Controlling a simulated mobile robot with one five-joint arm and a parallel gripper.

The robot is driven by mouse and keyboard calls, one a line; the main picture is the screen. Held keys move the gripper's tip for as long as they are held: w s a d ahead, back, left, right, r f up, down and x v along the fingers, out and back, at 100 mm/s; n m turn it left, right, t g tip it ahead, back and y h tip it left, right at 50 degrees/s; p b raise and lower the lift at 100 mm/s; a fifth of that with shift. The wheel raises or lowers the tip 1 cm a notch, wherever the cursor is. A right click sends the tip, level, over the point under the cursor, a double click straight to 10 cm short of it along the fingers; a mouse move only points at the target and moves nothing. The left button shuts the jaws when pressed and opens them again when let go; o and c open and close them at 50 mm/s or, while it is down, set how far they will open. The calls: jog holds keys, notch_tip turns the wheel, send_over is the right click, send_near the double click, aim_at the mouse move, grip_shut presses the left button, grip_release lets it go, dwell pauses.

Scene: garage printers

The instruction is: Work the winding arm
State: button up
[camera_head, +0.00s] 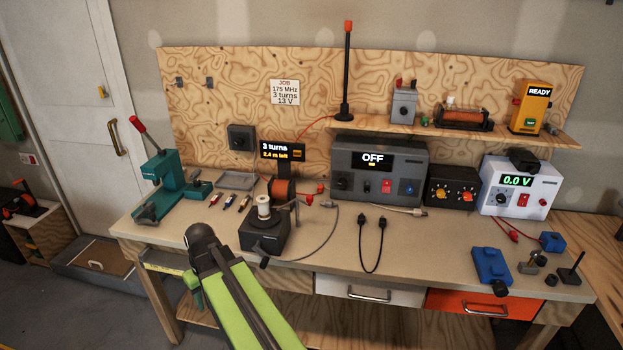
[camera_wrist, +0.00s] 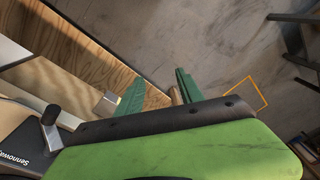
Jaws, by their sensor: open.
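The winder (camera_head: 266,238) is a dark box near the front edge of the bench, with a pale spool (camera_head: 264,208) standing upright on top. A small dark crank arm (camera_head: 264,260) sticks out at its front. In the head view my lime-green arm hides most of the gripper.
On the bench are a teal press (camera_head: 158,180) at left, a grey box reading OFF (camera_head: 377,175) and a white supply reading 0.0 V (camera_head: 518,188). A display (camera_head: 281,150) reads 3 turns. A looped black cable (camera_head: 371,245) lies right of the winder. Open floor lies in front.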

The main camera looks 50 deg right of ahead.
jog(key=w+d+r+m+t+p, duration=0.1)
jog(key=w+d+r+t+p, duration=0.1)
jog(key=d+r+p, duration=1.55)
notch_tip(320, 180, up, 12)
jog(key=t+h+p, duration=0.1)
jog(key=t+p, duration=0.1)
jog(key=p, duration=0.4)
send_over(310, 197)
jog(key=s+a, duration=0.1)
jog(key=s, duration=0.6)
jog(key=shift+m, duration=0.4)
jog(key=b+x, duration=0.5)
jog(key=x, duration=0.1)
jog(key=b+x, duration=0.6)
jog(key=s+b+x, duration=0.1)
jog(key=b+x, duration=0.4)
jog(key=x, duration=0.1)
jog(key=shift+d+f+b, duration=0.15)
jog(key=shift+d+b, duration=0.05)
jog(key=shift+b, duration=0.15)
grip_shut()
jog(key=shift+g, duration=0.3)
